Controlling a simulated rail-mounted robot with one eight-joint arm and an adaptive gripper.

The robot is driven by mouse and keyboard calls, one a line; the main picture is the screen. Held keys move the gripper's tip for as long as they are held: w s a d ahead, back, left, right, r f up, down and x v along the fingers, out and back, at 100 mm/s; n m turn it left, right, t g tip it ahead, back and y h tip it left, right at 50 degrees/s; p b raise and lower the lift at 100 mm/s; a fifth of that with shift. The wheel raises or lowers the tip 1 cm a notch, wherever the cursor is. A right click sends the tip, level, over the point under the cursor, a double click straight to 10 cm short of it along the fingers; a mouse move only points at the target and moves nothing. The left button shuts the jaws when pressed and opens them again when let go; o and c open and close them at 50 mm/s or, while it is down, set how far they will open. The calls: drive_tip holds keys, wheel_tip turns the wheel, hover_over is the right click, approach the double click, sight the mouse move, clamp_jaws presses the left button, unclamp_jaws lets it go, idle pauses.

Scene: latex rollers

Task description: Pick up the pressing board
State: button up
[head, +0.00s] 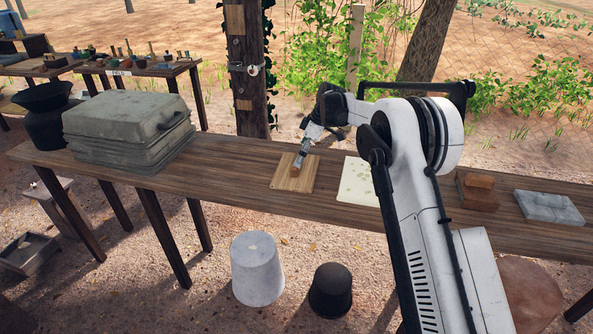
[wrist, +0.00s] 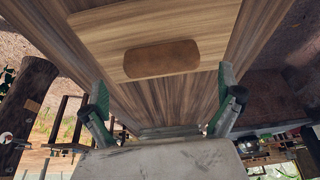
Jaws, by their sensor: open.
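The pressing board (head: 285,182) looks like a flat, square, light wood board with a small brown block-shaped handle on top. It lies on the long wooden table, left of a pale sheet. In the wrist view the board (wrist: 110,42) fills the upper middle, and its rounded brown handle (wrist: 162,59) is in full sight. My gripper (head: 299,158) is over the board, close to the handle. In the wrist view my gripper (wrist: 162,88) has its two fingers wide apart with nothing between them. The exact height of the fingertips above the handle is hard to tell.
A pale spotted sheet (head: 358,181) lies right of the board. Brown blocks (head: 478,191) and a grey slab (head: 548,207) are farther right. Stacked grey trays (head: 128,128) stand at the left. A wooden post (head: 247,70) rises behind the table (head: 225,172). Buckets (head: 257,268) stand below.

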drive_tip(key=x, duration=0.4)
drive_tip(key=shift+s+a+f, duration=0.1)
drive_tip(key=shift+a, duration=0.05)
drive_tip(key=c, duration=1.2)
drive_tip(key=shift+c, duration=0.2)
drive_tip(key=shift+r, duration=0.5)
drive_tip(key=r, duration=0.3)
drive_tip(key=shift+s+a+r, duration=0.2)
drive_tip(key=shift+s+r, duration=0.1)
drive_tip(key=shift+s, duration=0.05)
drive_tip(key=s+a+r, duration=0.4)
drive_tip(key=s+r, duration=0.2)
drive_tip(key=s, duration=0.3)
drive_tip(key=shift+s+a+r+b, duration=0.25)
drive_tip(key=shift+s+a+b, duration=0.15)
